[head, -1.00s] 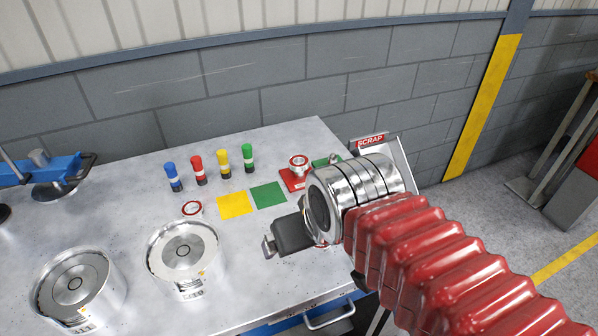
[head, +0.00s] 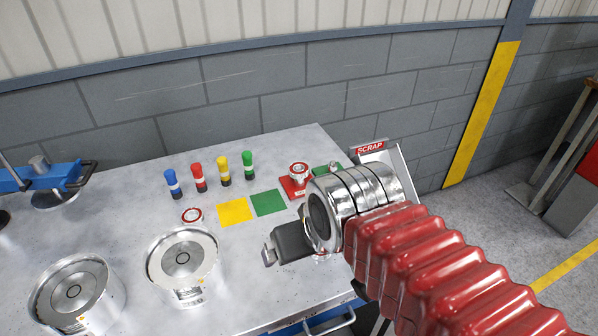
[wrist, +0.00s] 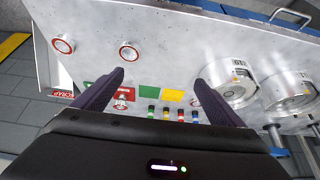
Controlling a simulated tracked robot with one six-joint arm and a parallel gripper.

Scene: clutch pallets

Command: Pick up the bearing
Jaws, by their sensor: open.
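Several round bearings with red and white rings are in view. One bearing (head: 192,215) lies on the bench left of the yellow square; it also shows in the wrist view (wrist: 196,102), partly behind a finger. Another bearing (head: 299,169) is on a red pad (head: 292,187). In the wrist view, two more bearings lie on bare metal, one (wrist: 129,52) beside a fingertip and one (wrist: 63,46) farther left. My gripper (wrist: 161,79) is open and empty, fingers spread above the bench. In the head view my gripper (head: 268,252) hangs over the bench's front right part; a bearing beneath it is mostly hidden.
Two silver clutch drums (head: 182,258) (head: 75,290) stand at the left front. Blue, red, yellow and green posts (head: 222,168) stand behind yellow (head: 235,211) and green squares (head: 268,202). A scrap bin (head: 390,160) is off the bench's right side. A blue tool (head: 45,177) stands far left.

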